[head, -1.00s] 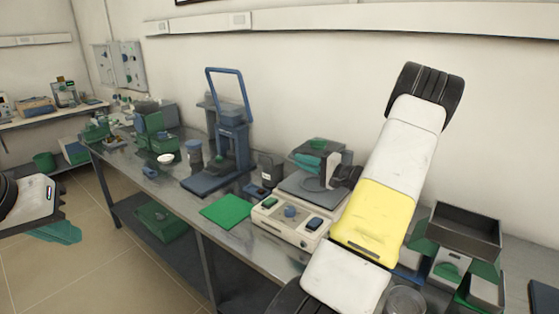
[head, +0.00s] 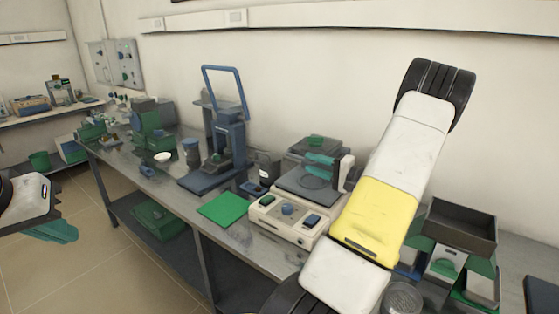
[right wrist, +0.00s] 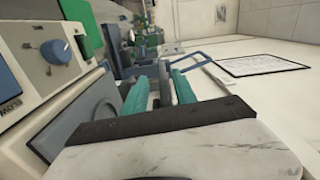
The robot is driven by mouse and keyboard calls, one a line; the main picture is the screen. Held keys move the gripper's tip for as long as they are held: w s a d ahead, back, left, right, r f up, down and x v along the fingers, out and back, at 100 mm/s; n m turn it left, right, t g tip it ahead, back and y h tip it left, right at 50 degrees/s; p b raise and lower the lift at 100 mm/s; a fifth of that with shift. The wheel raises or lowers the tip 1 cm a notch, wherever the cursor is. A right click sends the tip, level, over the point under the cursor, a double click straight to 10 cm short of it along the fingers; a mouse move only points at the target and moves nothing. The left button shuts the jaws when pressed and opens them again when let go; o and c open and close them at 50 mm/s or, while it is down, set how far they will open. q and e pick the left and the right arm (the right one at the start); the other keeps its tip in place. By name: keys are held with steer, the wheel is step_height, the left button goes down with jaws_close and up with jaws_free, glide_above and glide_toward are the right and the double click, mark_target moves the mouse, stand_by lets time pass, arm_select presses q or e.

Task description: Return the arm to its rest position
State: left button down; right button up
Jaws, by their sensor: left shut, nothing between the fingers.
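My right arm, white with a yellow band (head: 375,222), reaches up across the right of the head view and bends behind itself. My right gripper (head: 320,164) is above the bench device with a round plate (head: 300,190). In the right wrist view its two teal fingers (right wrist: 160,93) stand apart, with no held object visible between them. My left gripper (head: 55,232) is at the left edge of the head view, over the floor and clear of the bench. Its teal fingers are together and empty.
A steel bench (head: 215,238) runs along the wall. It carries a blue press (head: 225,150), a green mat (head: 222,209), a small white bowl (head: 162,157) and a dark tray (head: 460,225) on a stand at right. The floor (head: 75,275) at left is clear.

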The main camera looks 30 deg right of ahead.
steer(key=v, duration=0.2)
steer(key=shift+s+d, duration=0.15)
steer(key=shift+s, duration=0.1)
stand_by(0.3)
steer(key=s+a+r+n+g+y, duration=0.1)
steer(key=a+r+n+g, duration=0.15)
steer(key=a, duration=0.55)
steer(key=s+a+r+n+g+y, duration=0.15)
steer(key=a+g, duration=0.25)
steer(key=a, duration=0.4)
steer(key=s+a+r+n+g, duration=0.1)
steer(key=a+r+n+g, duration=0.25)
steer(key=a, duration=0.45)
steer(key=s+a+r+n+h, duration=0.2)
steer(key=s+a+h, duration=0.2)
steer(key=s, duration=0.4)
steer(key=s+a+r+n+h, duration=0.2)
steer(key=s+a+r+h, duration=0.1)
steer(key=s, duration=0.5)
steer(key=shift+a+n+h, duration=0.35)
steer(key=shift+a+h, duration=0.4)
steer(key=shift+d, duration=0.1)
